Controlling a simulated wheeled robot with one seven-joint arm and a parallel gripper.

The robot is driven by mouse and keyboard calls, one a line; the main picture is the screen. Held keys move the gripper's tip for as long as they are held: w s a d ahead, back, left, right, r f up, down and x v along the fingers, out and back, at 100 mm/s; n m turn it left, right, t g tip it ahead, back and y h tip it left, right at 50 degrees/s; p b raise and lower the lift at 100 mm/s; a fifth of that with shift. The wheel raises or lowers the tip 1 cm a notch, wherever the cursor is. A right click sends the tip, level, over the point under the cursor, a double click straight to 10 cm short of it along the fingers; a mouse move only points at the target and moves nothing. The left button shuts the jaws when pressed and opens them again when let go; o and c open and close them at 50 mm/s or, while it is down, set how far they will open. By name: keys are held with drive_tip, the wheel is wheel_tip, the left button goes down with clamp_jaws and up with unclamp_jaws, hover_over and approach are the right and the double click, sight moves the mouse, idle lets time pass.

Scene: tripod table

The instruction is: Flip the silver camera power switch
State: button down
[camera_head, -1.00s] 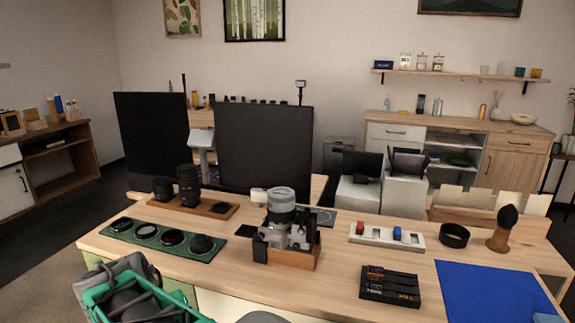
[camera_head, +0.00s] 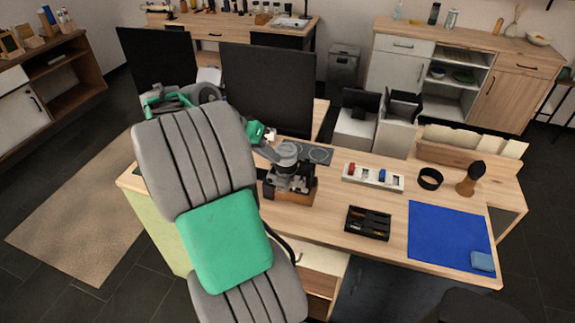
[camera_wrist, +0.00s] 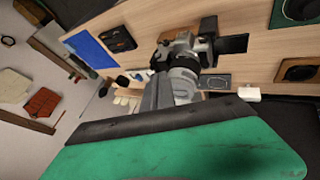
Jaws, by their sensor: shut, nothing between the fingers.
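The power switch is too small to tell apart. My gripper (camera_head: 272,153) is at the camera's upper left in the head view, close to the lens. Its fingers are shut and empty. I cannot tell whether they touch the camera. In the wrist view my grey fingertips (camera_wrist: 158,95) reach up toward the camera from the green and black gripper body.
A white tray (camera_head: 373,178) with red and blue pieces, a black box (camera_head: 369,223), a black ring (camera_head: 430,179), a brush (camera_head: 469,179) and a blue mat (camera_head: 449,238) lie to the right. Black monitors (camera_head: 267,90) stand behind. My arm hides the desk's left part.

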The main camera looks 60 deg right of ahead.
sight(301, 175)
drive_tip(key=x, duration=0.9)
drive_tip(key=shift+s+d+f+p, duration=0.15)
drive_tip(key=shift+f+p, duration=0.15)
drive_tip(key=shift+f, duration=0.05)
drive_tip(key=shift+s+r+t+b, duration=0.1)
drive_tip(key=shift+s+t+b, duration=0.4)
drive_tip(key=shift+b, duration=0.85)
drive_tip(key=t+b, duration=0.1)
drive_tip(key=b, duration=0.1)
drive_tip(key=s+m+t+b, duration=0.1)
drive_tip(key=t+b, duration=0.1)
drive_tip(key=b, duration=0.1)
drive_tip(key=shift+s+d+y, duration=0.1)
drive_tip(key=shift+d+y, duration=0.05)
drive_tip(key=shift+y, duration=0.25)
drive_tip(key=shift+s+r+b, duration=0.1)
drive_tip(key=shift+r+b, duration=0.05)
drive_tip(key=shift+b, duration=0.35)
drive_tip(key=shift+r+p, duration=0.9)
drive_tip(key=shift+r, duration=0.1)
